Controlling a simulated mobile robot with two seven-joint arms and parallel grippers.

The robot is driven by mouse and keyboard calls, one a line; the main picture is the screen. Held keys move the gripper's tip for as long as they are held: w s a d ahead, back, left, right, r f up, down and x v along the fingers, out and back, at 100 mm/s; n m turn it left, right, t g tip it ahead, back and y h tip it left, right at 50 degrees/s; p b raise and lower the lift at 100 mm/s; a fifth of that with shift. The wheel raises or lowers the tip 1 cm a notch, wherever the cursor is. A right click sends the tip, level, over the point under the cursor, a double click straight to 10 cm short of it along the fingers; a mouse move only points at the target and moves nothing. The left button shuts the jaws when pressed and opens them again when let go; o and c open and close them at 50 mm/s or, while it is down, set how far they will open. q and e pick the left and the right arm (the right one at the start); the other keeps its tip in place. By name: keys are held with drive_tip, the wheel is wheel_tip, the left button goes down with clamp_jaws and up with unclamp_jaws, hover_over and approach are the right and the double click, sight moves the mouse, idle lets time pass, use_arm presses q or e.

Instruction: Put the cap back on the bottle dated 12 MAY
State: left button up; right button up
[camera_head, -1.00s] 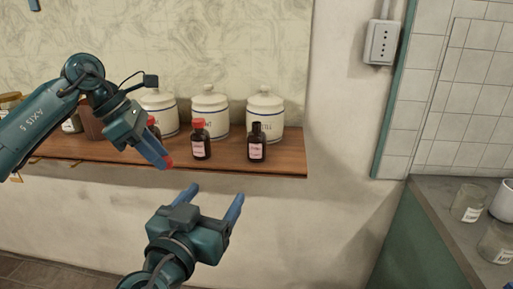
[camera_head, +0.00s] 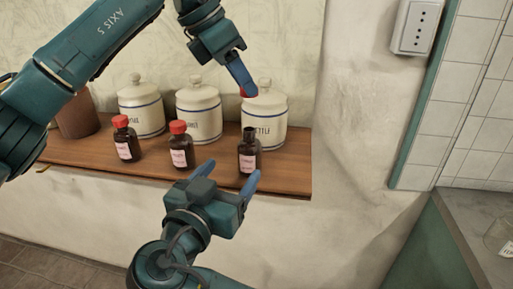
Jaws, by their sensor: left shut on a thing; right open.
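Three small brown bottles with pale labels stand upright on the wooden shelf (camera_head: 290,180). The left bottle (camera_head: 126,144) and the middle bottle (camera_head: 181,152) wear red caps. The right bottle (camera_head: 249,156) has no cap and its dark neck is bare. The label dates are too small to read. My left gripper (camera_head: 244,92) is shut on a red cap (camera_head: 246,94), held above the uncapped bottle and apart from it, in front of the right jar. My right gripper (camera_head: 231,172) is open and empty, low in front of the shelf edge, its right finger near the uncapped bottle.
Three white lidded jars (camera_head: 141,110), (camera_head: 199,115), (camera_head: 265,122) stand behind the bottles. A brown container (camera_head: 76,112) is at the shelf's left. A wall socket (camera_head: 416,27) is upper right. A grey counter with a glass jar (camera_head: 500,238) is at the right.

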use_arm(q)
drive_tip(key=shift+s+a, duration=0.1)
drive_tip(key=shift+s, duration=0.1)
use_arm(e)
drive_tip(key=shift+s+a+r, duration=0.1)
drive_tip(key=shift+s, duration=0.15)
drive_tip(key=x, duration=1.2)
drive_tip(key=shift+c, duration=0.3)
drive_tip(key=c, duration=1.4)
use_arm(q)
hover_over(250, 129)
drive_tip(key=a, duration=0.1)
drive_tip(key=shift+s+a+f, duration=0.1)
drive_tip(key=shift+s+f, duration=0.05)
drive_tip(key=shift+f, duration=1.05)
drive_tip(key=shift+s+a+f, duration=0.1)
drive_tip(key=shift+f, duration=1.1)
drive_tip(key=shift+f, duration=0.1)
drive_tip(key=shift+f, duration=0.8)
drive_tip(key=shift+f, duration=0.55)
use_arm(e)
clamp_jaws()
